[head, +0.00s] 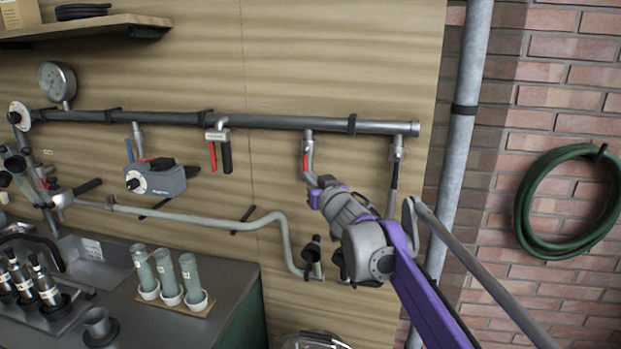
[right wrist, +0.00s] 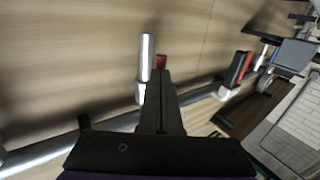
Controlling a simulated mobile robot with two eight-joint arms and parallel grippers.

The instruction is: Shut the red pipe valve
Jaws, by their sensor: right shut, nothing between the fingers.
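A valve with a red handle (head: 305,161) hangs from the horizontal grey pipe (head: 270,122) on the wooden wall, right of the middle. Its handle points down beside a metal outlet. In the right wrist view a bit of red (right wrist: 160,62) shows just beyond my fingers, next to a metal piece (right wrist: 147,55). My right gripper (head: 322,184) is shut and empty. It is close to the lower end of the red handle; I cannot tell whether it touches. Its fingers also show in the right wrist view (right wrist: 157,85). My left gripper is not in view.
A valve with a black handle (head: 394,175) hangs to the right, close to my right arm. A red-and-black-handled fitting (head: 218,150) and a grey control box (head: 155,178) are to the left. A bent lower pipe (head: 240,222) runs below.

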